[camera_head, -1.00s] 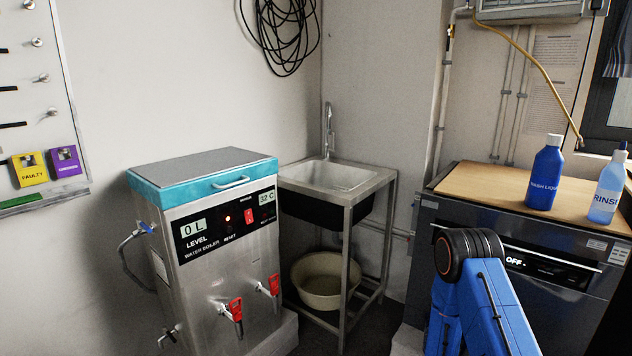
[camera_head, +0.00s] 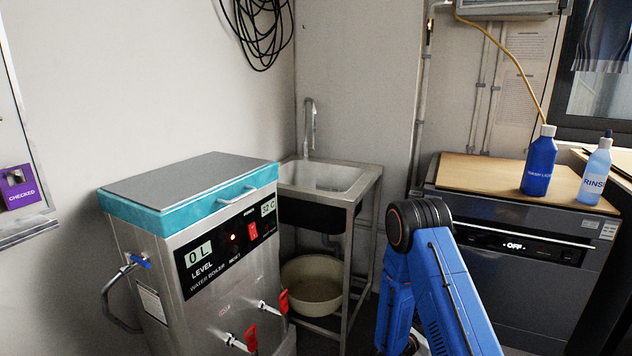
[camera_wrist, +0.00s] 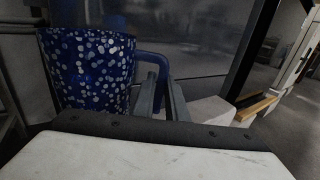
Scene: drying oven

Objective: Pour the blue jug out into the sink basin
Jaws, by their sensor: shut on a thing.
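The blue jug (camera_wrist: 88,68), dark blue with white speckles, fills the left of the wrist view. My gripper (camera_wrist: 160,88) is shut on the jug's blue handle, which sticks out to the right of its body. The jug looks roughly upright; its inside is hidden. The sink basin (camera_head: 340,179) is a steel basin on a metal frame in the corner, with a tap above its back edge. The jug and gripper are out of that view.
A steel water boiler (camera_head: 215,290) with a teal rim and red-handled taps stands left of the sink. A beige tub (camera_head: 312,285) sits under the sink. A dishwasher (camera_head: 525,275) at right carries a wash liquid bottle (camera_head: 539,165) and a rinse bottle (camera_head: 596,175).

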